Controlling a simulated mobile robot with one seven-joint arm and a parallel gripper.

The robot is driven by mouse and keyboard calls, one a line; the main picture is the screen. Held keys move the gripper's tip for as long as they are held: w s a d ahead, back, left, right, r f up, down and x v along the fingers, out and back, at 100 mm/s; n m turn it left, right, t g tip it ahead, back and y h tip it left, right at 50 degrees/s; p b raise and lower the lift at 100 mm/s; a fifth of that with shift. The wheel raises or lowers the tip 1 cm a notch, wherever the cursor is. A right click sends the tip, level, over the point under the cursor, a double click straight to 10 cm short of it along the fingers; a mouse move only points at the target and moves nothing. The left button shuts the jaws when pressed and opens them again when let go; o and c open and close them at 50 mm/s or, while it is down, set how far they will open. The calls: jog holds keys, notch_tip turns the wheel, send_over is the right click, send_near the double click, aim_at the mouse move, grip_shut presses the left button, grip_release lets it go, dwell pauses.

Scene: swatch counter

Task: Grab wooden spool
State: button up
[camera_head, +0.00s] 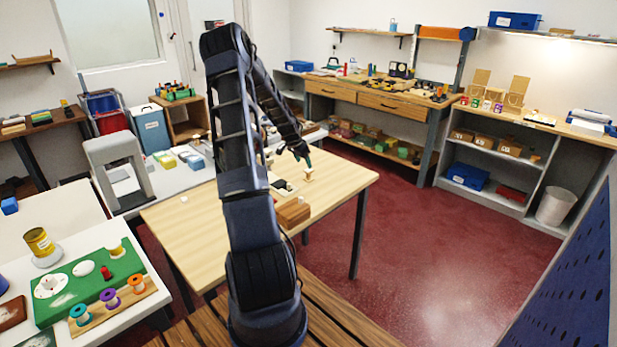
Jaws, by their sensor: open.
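A small light-wood piece that looks like the wooden spool (308,175) stands upright on the light wooden table (190,238), near its far right part. My gripper (307,160) is open just above it, at the end of my dark arm. The fingertips are small and dark here, and I cannot tell whether they touch the piece.
A brown block (293,212) and small dark items (283,187) lie on the table near my gripper. A rack with teal (80,314), purple (109,298) and orange (136,283) spools sits lower left. The table's right end is clear.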

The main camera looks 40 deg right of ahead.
aim_at(308, 170)
jog(key=x, duration=0.8)
jog(key=shift+s+d+f, duration=0.15)
jog(key=shift+f, duration=0.1)
jog(key=c, duration=1.1)
